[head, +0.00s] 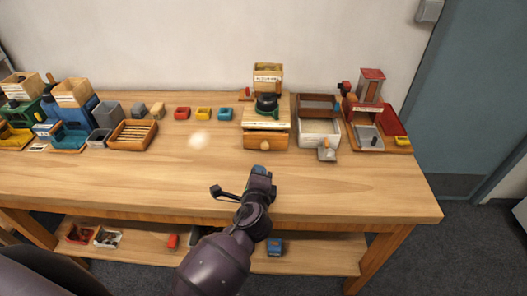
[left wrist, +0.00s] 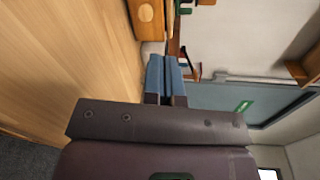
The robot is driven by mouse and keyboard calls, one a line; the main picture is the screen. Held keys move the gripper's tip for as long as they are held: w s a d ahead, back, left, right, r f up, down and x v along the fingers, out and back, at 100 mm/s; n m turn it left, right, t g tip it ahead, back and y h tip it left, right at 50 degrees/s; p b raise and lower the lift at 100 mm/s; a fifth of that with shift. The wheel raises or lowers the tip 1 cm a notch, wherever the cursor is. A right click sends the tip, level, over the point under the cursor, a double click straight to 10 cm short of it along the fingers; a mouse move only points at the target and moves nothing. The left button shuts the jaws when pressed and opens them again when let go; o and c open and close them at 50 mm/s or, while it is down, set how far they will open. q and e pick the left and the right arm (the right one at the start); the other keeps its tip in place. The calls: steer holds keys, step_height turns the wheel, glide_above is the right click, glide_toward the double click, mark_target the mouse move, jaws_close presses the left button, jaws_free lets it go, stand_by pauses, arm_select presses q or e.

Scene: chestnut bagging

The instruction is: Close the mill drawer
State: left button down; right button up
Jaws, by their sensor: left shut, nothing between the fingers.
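The mill (head: 267,104) stands at the back of the wooden table, right of the middle, with a wooden hopper and a dark round part on a wooden body. Its drawer (head: 266,142) is the orange-brown front at the bottom; I cannot tell how far it stands out. The drawer front with a pale round knob also shows at the top of the left wrist view (left wrist: 147,30). My left gripper (head: 261,170) is in front of the drawer, apart from it. Its blue fingers (left wrist: 163,72) are together and empty. My right gripper is not in view.
A white tray (head: 319,139) and a red machine (head: 371,104) stand right of the mill. A slatted wooden crate (head: 132,134) and small red, yellow and blue bins (head: 203,113) are to the left. The table's front is clear. A shelf (head: 318,262) lies below.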

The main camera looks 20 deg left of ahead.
mark_target(265, 148)
arm_select(q)
steer(key=m, duration=0.4)
steer(key=shift+r+g+h, duration=0.2)
steer(key=shift+g+h, duration=0.1)
steer(key=shift+g, duration=0.1)
steer(key=m, duration=0.4)
steer(key=shift+s+f+g, duration=0.15)
steer(key=shift+g, duration=0.15)
steer(key=m, duration=0.5)
steer(key=shift+s+d+f+m+g+h, duration=0.15)
steer(key=shift+d+f+m+g+h, duration=0.05)
steer(key=shift+f+m+g+h, duration=0.2)
steer(key=shift+m, duration=0.9)
steer(key=shift+w+a+f, duration=0.1)
steer(key=shift+w, duration=0.2)
steer(key=x, duration=0.4)
steer(key=b+x, duration=0.1)
steer(key=x, duration=0.6)
steer(key=shift+w+r, duration=0.25)
steer(key=shift+w, duration=0.15)
steer(key=shift+w+a, duration=0.25)
steer(key=shift+w, duration=0.5)
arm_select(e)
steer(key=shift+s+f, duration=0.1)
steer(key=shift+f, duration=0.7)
arm_select(q)
steer(key=shift+w, duration=0.1)
